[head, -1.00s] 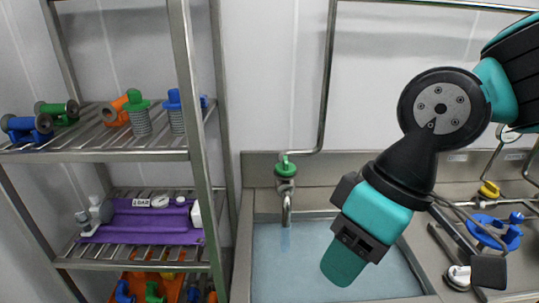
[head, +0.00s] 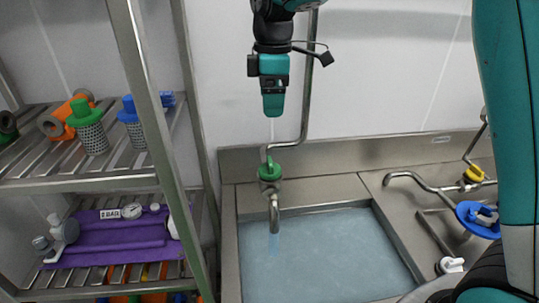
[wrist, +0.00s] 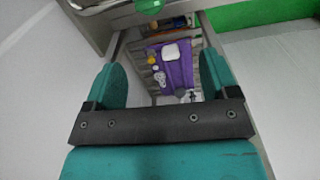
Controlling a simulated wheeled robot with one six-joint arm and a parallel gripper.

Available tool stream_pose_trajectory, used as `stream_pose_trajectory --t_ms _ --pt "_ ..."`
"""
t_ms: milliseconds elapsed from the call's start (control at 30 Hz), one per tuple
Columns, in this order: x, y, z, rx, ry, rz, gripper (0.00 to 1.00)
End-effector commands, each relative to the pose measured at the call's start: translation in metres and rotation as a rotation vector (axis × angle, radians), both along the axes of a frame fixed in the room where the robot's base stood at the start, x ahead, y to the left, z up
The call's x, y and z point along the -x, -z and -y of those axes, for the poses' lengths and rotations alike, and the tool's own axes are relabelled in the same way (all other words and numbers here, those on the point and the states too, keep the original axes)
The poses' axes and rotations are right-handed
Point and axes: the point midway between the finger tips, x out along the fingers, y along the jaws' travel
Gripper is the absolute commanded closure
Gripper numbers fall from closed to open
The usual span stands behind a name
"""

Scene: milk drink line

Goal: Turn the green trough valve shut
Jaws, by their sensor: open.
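The green trough valve (head: 269,171) sits on the pipe at the back edge of the trough (head: 228,255), above a curved metal spout (head: 274,212). A faint pale blue streak shows below the spout in the water. My gripper (head: 273,113) hangs above the valve, pointing down and apart from it. In the wrist view my gripper (wrist: 163,80) is open, with nothing between its fingers. A green rounded part (wrist: 149,5), seemingly the valve handle, is cut off at the top edge there.
A metal rack (head: 160,150) stands left of the trough, with green, blue and orange fittings above and a purple mat (head: 110,235) below. A vertical pipe (head: 308,80) runs up the wall close to my gripper. A yellow valve (head: 474,174) and blue part (head: 478,217) are at right.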

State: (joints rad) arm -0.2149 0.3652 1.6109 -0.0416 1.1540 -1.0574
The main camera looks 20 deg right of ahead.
Motion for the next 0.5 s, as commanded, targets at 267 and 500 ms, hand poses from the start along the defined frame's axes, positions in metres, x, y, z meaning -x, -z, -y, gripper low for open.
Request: stream_pose_trajectory --t_ms 267,500 --pt "-0.022 0.010 0.004 0.021 -0.066 -0.012 0.20" --pt "-0.021 0.056 0.004 0.021 -0.065 -0.015 0.20"
